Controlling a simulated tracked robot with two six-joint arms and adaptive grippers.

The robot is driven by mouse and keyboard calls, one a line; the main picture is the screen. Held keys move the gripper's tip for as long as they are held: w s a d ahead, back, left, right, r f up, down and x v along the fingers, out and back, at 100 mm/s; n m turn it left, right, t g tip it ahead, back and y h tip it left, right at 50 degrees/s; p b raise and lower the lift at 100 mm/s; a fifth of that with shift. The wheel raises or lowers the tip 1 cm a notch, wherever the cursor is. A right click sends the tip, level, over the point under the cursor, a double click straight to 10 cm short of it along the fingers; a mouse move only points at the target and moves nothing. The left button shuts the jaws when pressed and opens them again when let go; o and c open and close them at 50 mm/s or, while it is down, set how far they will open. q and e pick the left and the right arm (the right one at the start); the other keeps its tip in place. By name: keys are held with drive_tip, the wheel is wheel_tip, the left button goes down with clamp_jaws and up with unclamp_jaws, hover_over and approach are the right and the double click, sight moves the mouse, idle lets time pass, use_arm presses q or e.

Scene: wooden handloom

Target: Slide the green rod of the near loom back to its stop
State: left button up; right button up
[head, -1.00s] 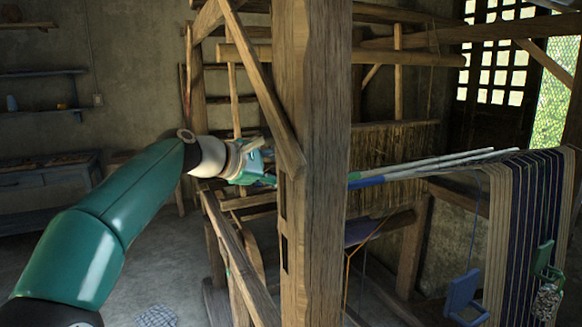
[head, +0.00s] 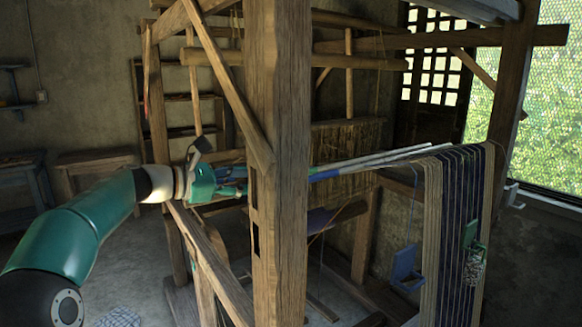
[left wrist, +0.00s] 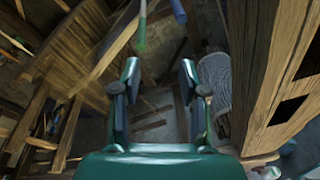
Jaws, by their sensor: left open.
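The green rod (left wrist: 141,36) shows in the left wrist view as a short green end at top centre, beyond my left gripper's open fingers. A blue rod end (left wrist: 179,12) is to its right. In the head view, blue-ended rods (head: 330,172) run from the warp toward the front post and pass behind it. My left gripper (head: 236,182), also in the left wrist view (left wrist: 158,82), is open and empty. It is left of the post, close to the rods and apart from the green end. My right gripper is not in view.
The thick wooden post (head: 278,230) stands right of my left gripper, with a diagonal brace (head: 222,75) above. A lower beam (head: 215,265) runs beneath my arm. The striped warp (head: 455,225) hangs at right. Open floor (head: 150,262) lies at left.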

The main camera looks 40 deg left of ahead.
use_arm(q)
drive_tip(key=w+a+f+n+t, duration=0.1)
drive_tip(key=w+a+f+n, duration=0.1)
drive_tip(key=w+a+f, duration=0.15)
drive_tip(key=n+t+p, duration=0.1)
drive_tip(key=p, duration=0.5)
approach(314, 171)
drive_tip(key=shift+h, duration=0.3)
drive_tip(key=w, duration=0.5)
drive_tip(key=shift+w+d+f, duration=0.15)
drive_tip(key=shift+w+f, duration=0.15)
drive_tip(key=shift+w, duration=0.05)
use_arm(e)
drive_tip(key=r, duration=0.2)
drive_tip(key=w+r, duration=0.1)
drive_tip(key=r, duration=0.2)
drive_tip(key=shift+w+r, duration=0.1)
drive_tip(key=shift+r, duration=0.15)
use_arm(q)
clamp_jaws()
